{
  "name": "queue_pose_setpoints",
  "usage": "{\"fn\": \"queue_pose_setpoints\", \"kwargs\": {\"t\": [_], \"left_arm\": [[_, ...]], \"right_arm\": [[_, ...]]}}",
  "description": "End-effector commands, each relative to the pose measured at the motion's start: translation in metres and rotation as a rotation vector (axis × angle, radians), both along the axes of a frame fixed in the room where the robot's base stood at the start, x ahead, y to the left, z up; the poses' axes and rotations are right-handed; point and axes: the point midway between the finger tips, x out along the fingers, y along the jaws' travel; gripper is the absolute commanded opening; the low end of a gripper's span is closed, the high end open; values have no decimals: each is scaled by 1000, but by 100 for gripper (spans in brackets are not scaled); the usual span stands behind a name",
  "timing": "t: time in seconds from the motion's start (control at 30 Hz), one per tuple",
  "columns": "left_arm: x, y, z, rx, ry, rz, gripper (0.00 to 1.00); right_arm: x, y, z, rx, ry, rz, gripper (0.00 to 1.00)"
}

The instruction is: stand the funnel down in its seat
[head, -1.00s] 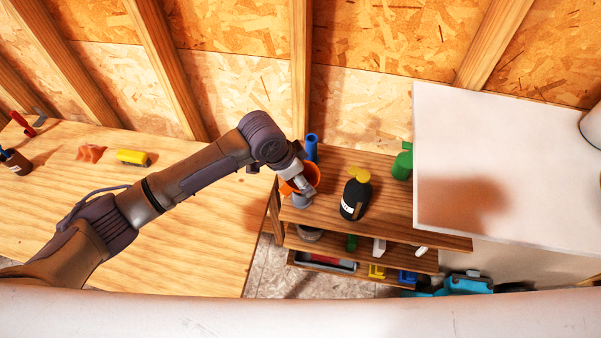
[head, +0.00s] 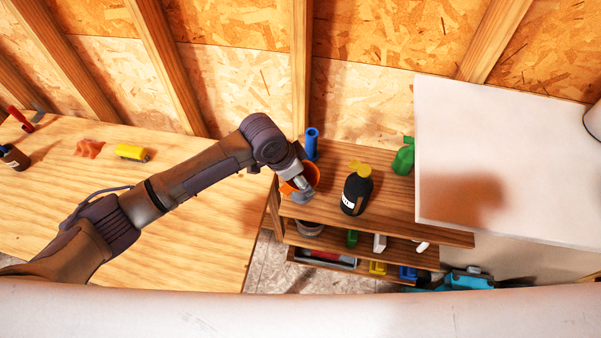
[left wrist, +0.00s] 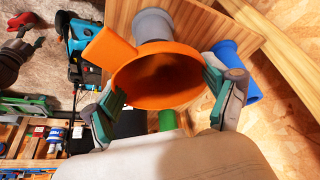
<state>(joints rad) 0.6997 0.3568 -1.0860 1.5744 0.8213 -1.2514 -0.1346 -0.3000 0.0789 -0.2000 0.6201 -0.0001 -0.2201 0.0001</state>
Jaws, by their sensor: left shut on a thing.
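The orange funnel (head: 312,173) is at the left end of the wooden shelf unit's top board. In the left wrist view its wide mouth and flat tab (left wrist: 105,50) face the camera. My left gripper (left wrist: 163,97) is shut on the funnel's rim, one teal-padded finger on each side. A grey round piece, seemingly the seat (left wrist: 153,24), shows just behind the rim. It also shows below the gripper in the head view (head: 302,199). The spout is hidden, so I cannot tell whether it is inside the grey piece. My right gripper is not in view.
A blue cylinder (head: 312,143) stands close behind the funnel. A black bottle with a yellow top (head: 356,191) and a green bottle (head: 404,158) stand to the right on the shelf top (head: 385,207). A white surface (head: 500,160) lies further right, a wooden bench (head: 200,240) left.

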Motion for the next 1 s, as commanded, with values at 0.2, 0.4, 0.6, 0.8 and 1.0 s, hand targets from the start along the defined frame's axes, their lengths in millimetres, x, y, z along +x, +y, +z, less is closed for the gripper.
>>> {"fn": "queue_pose_setpoints", "kwargs": {"t": [0.2, 0.4, 0.6, 0.8, 1.0], "left_arm": [[0, 0, -3, -1, 0, 0, 97], [0, 0, -3, 0, 0, 0, 100], [0, 1, -1, 0, 0, 0, 100], [-4, 10, 24, -2, -2, 0, 100], [-11, 25, 65, -1, -4, 0, 100]], "right_arm": [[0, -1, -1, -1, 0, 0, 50], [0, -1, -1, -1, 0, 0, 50], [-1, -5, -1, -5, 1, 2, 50], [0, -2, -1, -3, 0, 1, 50], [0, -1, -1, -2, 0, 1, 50]]}}
